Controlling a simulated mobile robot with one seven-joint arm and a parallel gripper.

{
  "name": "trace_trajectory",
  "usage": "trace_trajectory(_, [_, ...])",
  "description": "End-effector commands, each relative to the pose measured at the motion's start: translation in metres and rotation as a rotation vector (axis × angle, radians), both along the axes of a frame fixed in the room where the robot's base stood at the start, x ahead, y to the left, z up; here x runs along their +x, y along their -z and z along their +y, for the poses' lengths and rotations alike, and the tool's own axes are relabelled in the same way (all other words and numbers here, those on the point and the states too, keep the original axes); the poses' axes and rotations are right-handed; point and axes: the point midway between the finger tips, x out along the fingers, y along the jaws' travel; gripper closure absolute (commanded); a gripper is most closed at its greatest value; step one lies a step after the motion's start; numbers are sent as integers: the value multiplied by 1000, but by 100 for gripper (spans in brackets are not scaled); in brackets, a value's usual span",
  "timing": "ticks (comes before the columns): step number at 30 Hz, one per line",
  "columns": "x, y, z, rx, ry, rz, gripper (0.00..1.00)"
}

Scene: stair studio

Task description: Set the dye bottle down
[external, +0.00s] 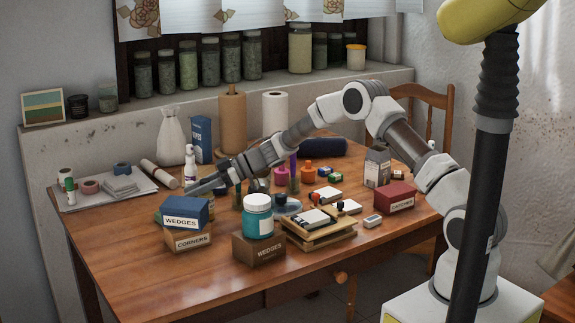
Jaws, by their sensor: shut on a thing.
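My gripper (203,186) is at the left end of my outstretched arm, over the left half of the table. Its dark fingers point left and are shut. A slim white bottle (190,161) with a nozzle top stands upright at the fingers, its lower part hidden by them. I take it as the dye bottle in my grip; the small view leaves its contact and height above the table unclear. The blue WEDGES box (183,212) sits on the CORNERS box (187,240), just below and in front of my gripper.
A teal jar (258,217) stands on a brown WEDGES box (258,250). Stacked boards (320,236), a red box (394,198) and small coloured bottles crowd the middle and right. A sheet with rolls (107,189) lies left. The front left table (135,275) is clear.

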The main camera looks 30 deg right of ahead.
Motion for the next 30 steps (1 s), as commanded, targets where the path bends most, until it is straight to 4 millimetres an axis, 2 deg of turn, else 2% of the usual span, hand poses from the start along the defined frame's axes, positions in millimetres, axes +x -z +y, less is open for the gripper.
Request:
trace_trajectory(9, [0,1,1,1,0,-2,100])
trace_trajectory(10, [0,2,0,1,0,-1,64])
trace_trajectory(15, [0,1,0,1,0,-1,36])
trace_trajectory(26, [0,-3,0,0,1,-2,36])
trace_trajectory(30, [-7,-13,-19,-1,3,0,36])
